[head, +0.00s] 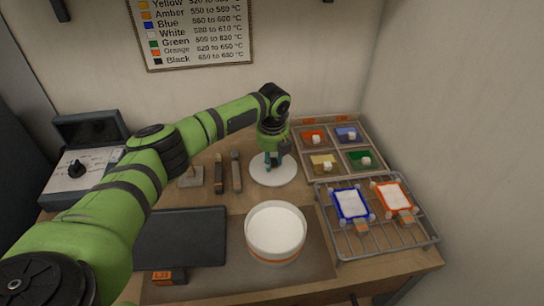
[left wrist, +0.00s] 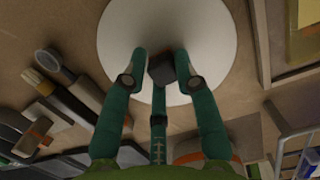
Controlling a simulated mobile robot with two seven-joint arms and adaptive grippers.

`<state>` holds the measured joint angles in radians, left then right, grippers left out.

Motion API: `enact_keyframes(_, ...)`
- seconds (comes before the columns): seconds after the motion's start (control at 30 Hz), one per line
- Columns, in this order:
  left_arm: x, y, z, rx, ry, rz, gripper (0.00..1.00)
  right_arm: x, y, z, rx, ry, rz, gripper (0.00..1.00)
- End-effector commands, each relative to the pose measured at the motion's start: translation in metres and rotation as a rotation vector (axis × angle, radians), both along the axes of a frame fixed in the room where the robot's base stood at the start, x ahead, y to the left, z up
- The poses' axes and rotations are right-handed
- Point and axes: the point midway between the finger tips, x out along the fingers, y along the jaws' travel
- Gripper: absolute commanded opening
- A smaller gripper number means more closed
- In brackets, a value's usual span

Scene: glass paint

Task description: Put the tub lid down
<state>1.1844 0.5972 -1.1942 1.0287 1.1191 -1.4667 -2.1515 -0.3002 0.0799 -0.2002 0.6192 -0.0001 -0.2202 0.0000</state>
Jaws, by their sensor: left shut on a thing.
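The tub lid (head: 273,178) is a white disc behind the tub, at or just above the table top; I cannot tell whether it touches. In the left wrist view the lid (left wrist: 210,35) fills the top middle, with a dark knob (left wrist: 162,69) at its centre. My left gripper (head: 271,161) points down over the lid, its green fingers (left wrist: 160,66) closed around the knob. The white round tub (head: 275,252) stands open in front, with white stuff inside. My right gripper is not in view.
Brushes and tools (head: 236,172) lie left of the lid. A tray of coloured paints (head: 346,141) is to its right, with a wire rack (head: 372,238) holding two framed tiles in front. A dark panel (head: 181,237) lies left of the tub.

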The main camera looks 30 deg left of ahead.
Motion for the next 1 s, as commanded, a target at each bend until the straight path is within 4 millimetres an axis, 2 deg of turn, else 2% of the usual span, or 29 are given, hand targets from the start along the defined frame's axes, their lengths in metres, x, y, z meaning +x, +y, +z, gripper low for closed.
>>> enact_keyframes(0.3, 0.0, -0.001, -0.003, -0.001, -0.001, 0.0, 0.02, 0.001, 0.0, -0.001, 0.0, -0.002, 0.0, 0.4)
enact_keyframes(0.33, 0.0, -0.001, -0.003, 0.0, 0.0, 0.0, 0.34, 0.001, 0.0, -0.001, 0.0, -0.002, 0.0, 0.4)
enact_keyframes(0.37, 0.0, -0.001, -0.003, 0.0, -0.001, 0.0, 0.46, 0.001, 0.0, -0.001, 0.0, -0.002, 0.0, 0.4)
enact_keyframes(0.4, 0.0, -0.001, -0.003, 0.0, -0.001, 0.0, 0.53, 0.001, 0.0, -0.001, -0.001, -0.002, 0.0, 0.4)
enact_keyframes(0.77, 0.0, 0.0, 0.001, 0.0, -0.001, 0.0, 0.53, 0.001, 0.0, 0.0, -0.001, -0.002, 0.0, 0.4)
enact_keyframes(0.87, 0.0, -0.001, 0.009, 0.0, -0.003, -0.001, 0.53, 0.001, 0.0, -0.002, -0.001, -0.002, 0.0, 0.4)
enact_keyframes(1.0, -0.002, -0.003, 0.034, -0.001, -0.005, -0.001, 0.53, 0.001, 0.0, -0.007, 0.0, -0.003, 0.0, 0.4)
